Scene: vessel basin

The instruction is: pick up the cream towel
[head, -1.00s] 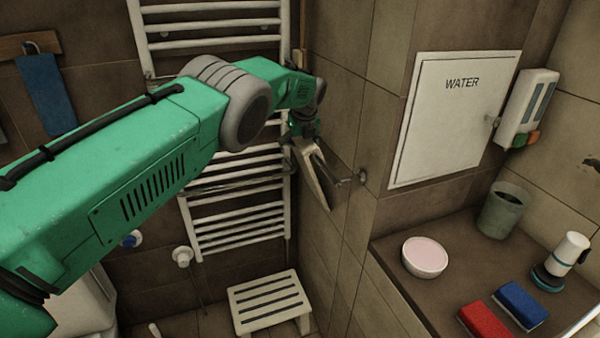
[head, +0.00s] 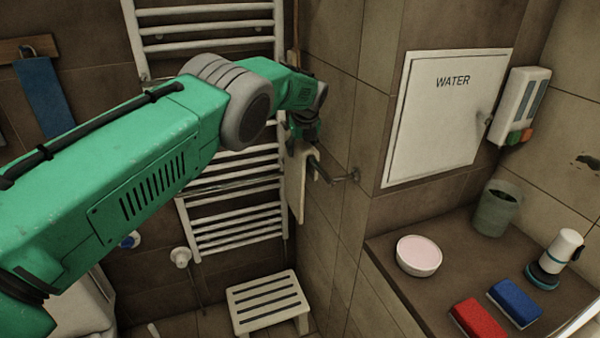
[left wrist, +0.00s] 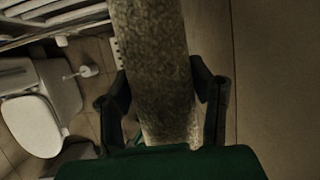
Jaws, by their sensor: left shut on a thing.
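The cream towel (head: 297,182) hangs down below my left gripper (head: 304,137) in the head view, near the wall corner beside the towel radiator. In the left wrist view the towel (left wrist: 153,65) is a rough, pale strip running between the two dark fingers of the left gripper (left wrist: 164,95). The left gripper is shut on the towel. A wall hook (head: 345,177) sticks out just right of the towel; I cannot tell whether the towel still touches it. My right gripper is in neither view.
The white radiator (head: 235,215) stands behind the left arm, with a slatted stool (head: 268,303) below. At right a counter (head: 420,290) holds a pink-topped bowl (head: 418,255), a grey cup (head: 496,208) and red (head: 478,320) and blue (head: 516,302) sponges. A toilet (left wrist: 40,110) shows in the wrist view.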

